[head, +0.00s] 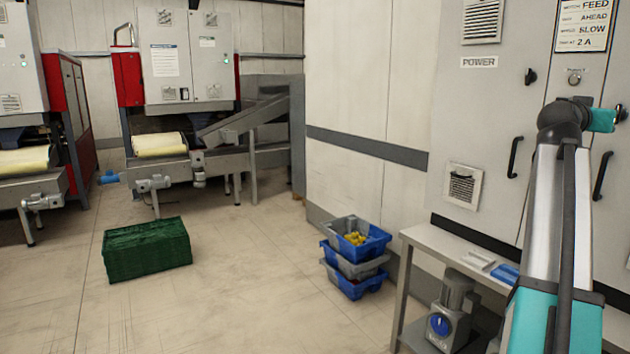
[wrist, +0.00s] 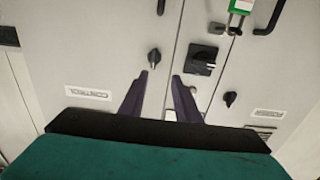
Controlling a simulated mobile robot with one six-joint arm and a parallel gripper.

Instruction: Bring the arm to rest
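My arm (head: 556,220) rises at the right of the head view in front of grey cabinets, its elbow bent near the top. The gripper itself is out of the head view. In the wrist view my gripper (wrist: 160,92) shows as two dark fingers set apart with nothing between them. It is open and empty. Behind the fingers is the cabinet front (wrist: 105,45) with a black rotary switch (wrist: 202,60), dark knobs and a green padlock (wrist: 241,6). I cannot tell how far the fingertips are from the cabinet.
A metal bench (head: 425,237) with a grey-and-blue device (head: 447,315) stands beside my arm. Stacked blue and grey crates (head: 358,262), the top one holding yellow items, stand left of it. A green crate (head: 146,250) sits on open floor. Conveyors (head: 160,165) line the back.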

